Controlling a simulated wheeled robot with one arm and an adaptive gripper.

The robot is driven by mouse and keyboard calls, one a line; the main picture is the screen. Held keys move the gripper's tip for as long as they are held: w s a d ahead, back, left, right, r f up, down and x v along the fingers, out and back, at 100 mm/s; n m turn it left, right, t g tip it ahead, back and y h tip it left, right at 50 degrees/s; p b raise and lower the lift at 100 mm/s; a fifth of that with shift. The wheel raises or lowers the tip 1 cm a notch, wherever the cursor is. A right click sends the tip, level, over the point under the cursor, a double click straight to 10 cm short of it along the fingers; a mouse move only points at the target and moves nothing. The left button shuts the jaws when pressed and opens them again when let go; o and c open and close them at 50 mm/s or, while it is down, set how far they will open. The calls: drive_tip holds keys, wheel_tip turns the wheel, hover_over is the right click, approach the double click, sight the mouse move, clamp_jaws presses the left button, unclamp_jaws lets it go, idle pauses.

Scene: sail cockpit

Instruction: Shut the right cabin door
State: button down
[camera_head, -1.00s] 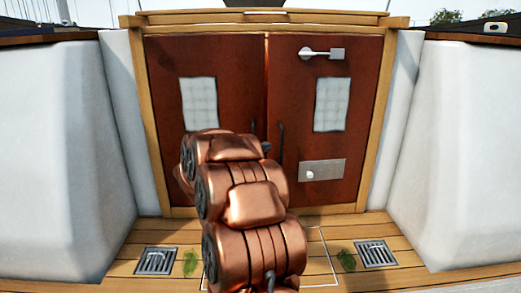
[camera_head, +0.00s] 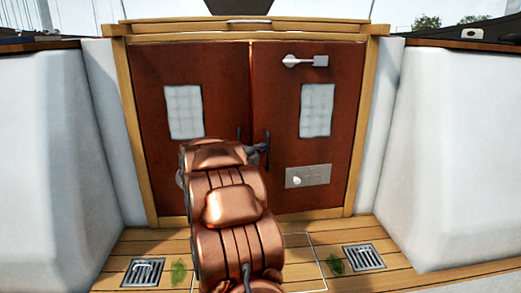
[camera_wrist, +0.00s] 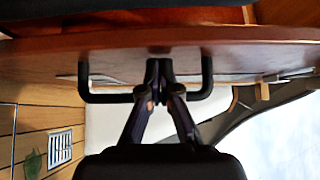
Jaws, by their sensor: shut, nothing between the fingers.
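The right cabin door (camera_head: 285,115) is a red-brown panel with a pale window, a silver latch at the top and a metal plate low down. It stands nearly in line with the left door (camera_head: 215,75); I cannot tell whether it is fully shut. Its black handle (camera_head: 267,148) is near the seam. My gripper (camera_head: 258,150) is at this handle, partly hidden by my copper-coloured arm. In the wrist view my gripper (camera_wrist: 160,72) is shut and empty, with its fingertips close to the door face, at the middle of the black handle bar (camera_wrist: 105,97). Contact is unclear.
A wooden frame (camera_head: 372,110) surrounds both doors. White cockpit walls (camera_head: 445,150) rise on both sides. The plank floor has metal drain grates (camera_head: 363,257) and green patches, and looks free of obstacles.

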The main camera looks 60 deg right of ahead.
drive_tip(key=shift+w+d+r+p, duration=0.3)
drive_tip(key=shift+w+d, duration=0.45)
drive_tip(key=shift+w, duration=0.15)
drive_tip(key=shift+w+d+r+p, duration=0.25)
drive_tip(key=shift+w+d, duration=0.5)
drive_tip(key=shift+w, duration=0.1)
drive_tip(key=shift+r, duration=0.15)
drive_tip(key=shift+a, duration=0.15)
drive_tip(key=shift+w+a+f, duration=0.1)
drive_tip(key=shift+a+f, duration=0.05)
drive_tip(key=shift+f, duration=0.2)
drive_tip(key=b, duration=0.2)
approach(254, 143)
drive_tip(key=shift+w+d+f, duration=0.1)
drive_tip(key=shift+w+d, duration=0.15)
drive_tip(key=shift+d, duration=0.3)
drive_tip(key=shift+w+d+f, duration=0.1)
drive_tip(key=shift+w+d, duration=0.15)
drive_tip(key=shift+d, duration=0.3)
